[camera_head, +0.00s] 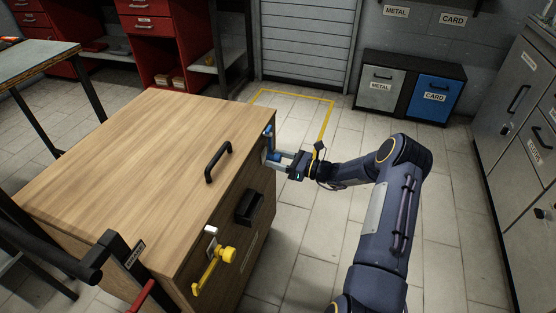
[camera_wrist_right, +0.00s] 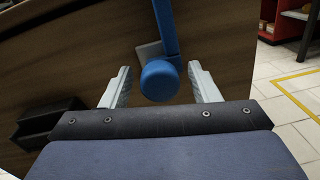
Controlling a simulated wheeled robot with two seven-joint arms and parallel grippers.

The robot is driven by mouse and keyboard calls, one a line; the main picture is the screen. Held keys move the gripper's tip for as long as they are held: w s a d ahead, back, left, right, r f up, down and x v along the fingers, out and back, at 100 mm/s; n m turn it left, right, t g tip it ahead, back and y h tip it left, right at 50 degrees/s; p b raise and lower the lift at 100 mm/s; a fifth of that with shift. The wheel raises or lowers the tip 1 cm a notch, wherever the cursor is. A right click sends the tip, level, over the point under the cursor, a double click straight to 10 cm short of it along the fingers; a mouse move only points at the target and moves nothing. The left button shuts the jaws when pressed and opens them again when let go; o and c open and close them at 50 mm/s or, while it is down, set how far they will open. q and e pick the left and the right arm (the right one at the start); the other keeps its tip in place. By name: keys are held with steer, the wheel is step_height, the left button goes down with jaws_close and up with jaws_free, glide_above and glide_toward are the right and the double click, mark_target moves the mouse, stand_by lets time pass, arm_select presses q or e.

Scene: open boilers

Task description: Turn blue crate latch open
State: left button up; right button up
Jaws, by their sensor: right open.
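The wooden crate (camera_head: 150,150) stands at the left of the head view, with a black handle on its lid. Its blue latch (camera_head: 268,142) is on the front face near the far corner, partly hidden by my gripper. In the right wrist view the blue latch's round knob (camera_wrist_right: 160,80) sits between the two fingers, with its blue bar running up from it. My right gripper (camera_head: 275,158) is open around the knob, with a gap on both sides; it also shows in the right wrist view (camera_wrist_right: 160,90). My left gripper is not in view.
A yellow latch (camera_head: 214,268) hangs on the near part of the crate front. A black recessed pull (camera_head: 250,207) lies between the latches. Metal and card bins (camera_head: 408,88) stand at the back. The tiled floor right of the crate is clear.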

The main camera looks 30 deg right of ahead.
steer(key=shift+c, duration=0.4)
steer(key=shift+a+f, duration=0.1)
steer(key=shift+a, duration=0.05)
steer(key=c, duration=1.1)
steer(key=shift+c, duration=0.2)
